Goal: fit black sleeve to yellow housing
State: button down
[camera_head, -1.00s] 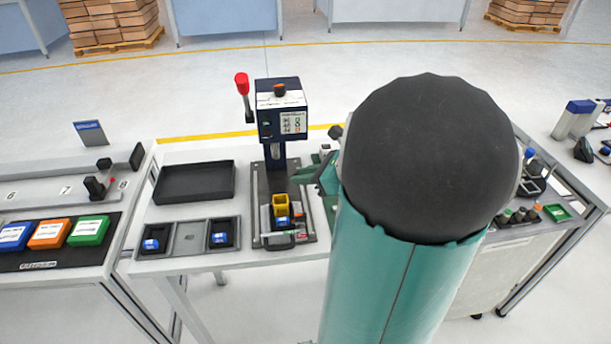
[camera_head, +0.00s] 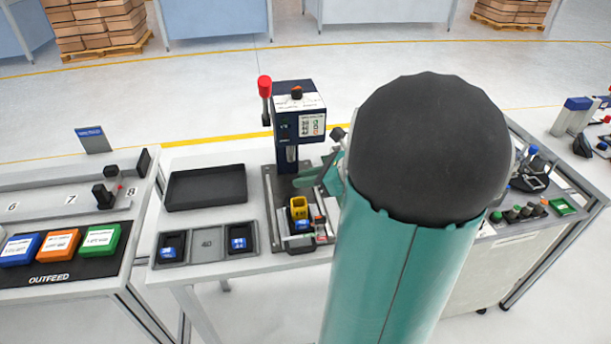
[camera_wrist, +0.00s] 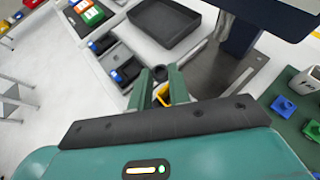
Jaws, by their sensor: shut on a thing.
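The yellow housing (camera_head: 299,207) stands on the base of the dark blue press (camera_head: 299,118). In the wrist view, part of the yellow housing (camera_wrist: 164,95) shows between my gripper's fingers. My gripper (camera_wrist: 161,72) has green fingers, shut on the black sleeve (camera_wrist: 160,73), a small dark round piece at the tips. The sleeve's lower part is hidden. In the head view my gripper (camera_head: 318,174) is beside the press column, right of and behind the housing. I cannot tell whether sleeve and housing touch.
A black empty tray (camera_head: 206,187) lies left of the press. The press lever (camera_head: 265,90) has a red knob.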

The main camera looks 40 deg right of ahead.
jog(key=shift+f, duration=3.25)
jog(key=c, duration=1.2)
grip_release()
jog(key=shift+c, duration=0.2)
jog(key=v, duration=1.4)
